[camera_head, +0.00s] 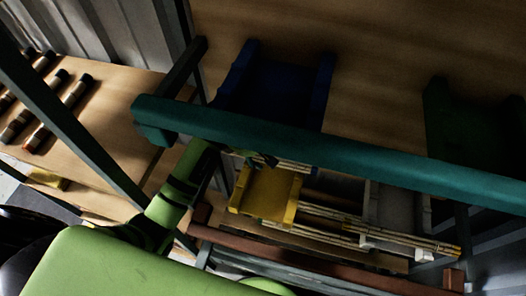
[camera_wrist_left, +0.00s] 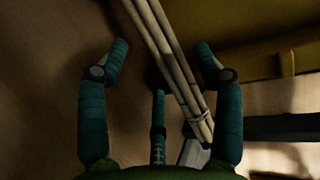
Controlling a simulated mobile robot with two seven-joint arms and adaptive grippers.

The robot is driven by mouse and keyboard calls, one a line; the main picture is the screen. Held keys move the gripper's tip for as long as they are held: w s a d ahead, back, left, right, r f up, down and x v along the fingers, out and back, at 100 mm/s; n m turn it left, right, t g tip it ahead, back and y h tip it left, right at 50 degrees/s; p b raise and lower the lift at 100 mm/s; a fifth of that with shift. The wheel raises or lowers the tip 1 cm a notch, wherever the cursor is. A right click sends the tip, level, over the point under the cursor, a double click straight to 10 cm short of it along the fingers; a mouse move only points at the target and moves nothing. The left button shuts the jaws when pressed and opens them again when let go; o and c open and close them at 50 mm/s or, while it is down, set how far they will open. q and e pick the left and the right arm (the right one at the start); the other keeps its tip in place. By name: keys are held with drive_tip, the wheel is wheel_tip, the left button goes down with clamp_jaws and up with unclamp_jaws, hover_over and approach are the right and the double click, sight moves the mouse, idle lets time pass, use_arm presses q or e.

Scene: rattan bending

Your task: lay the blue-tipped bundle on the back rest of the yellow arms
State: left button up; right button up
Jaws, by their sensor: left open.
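In the left wrist view a bundle of pale rods (camera_wrist_left: 165,42) with a dark blue tip at its lower end runs diagonally between the fingers of my left gripper (camera_wrist_left: 160,62). The fingers are open and stand apart on both sides of it. In the head view my left gripper (camera_head: 252,159) is mostly hidden behind a teal beam, at the upper edge of the yellow arms (camera_head: 264,196). Pale rods (camera_head: 292,164) show beside it. The yellow arms also show in the wrist view (camera_wrist_left: 245,62). I cannot make out the back rest. My right gripper is not in view.
The teal beam (camera_head: 330,152) crosses above the yellow arms. Other rods (camera_head: 385,228) extend right from there, past grey arms (camera_head: 384,204). A brown beam (camera_head: 300,262) runs in front. Blue arms (camera_head: 277,88) and dark green arms (camera_head: 462,120) stand behind. Dark cylinders (camera_head: 62,103) lie on the left table.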

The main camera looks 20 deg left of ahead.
use_arm(q)
drive_tip(key=v, duration=0.6)
drive_tip(key=shift+r, duration=0.2)
drive_tip(key=shift+s+a+f, duration=0.1)
drive_tip(key=shift+s, duration=0.1)
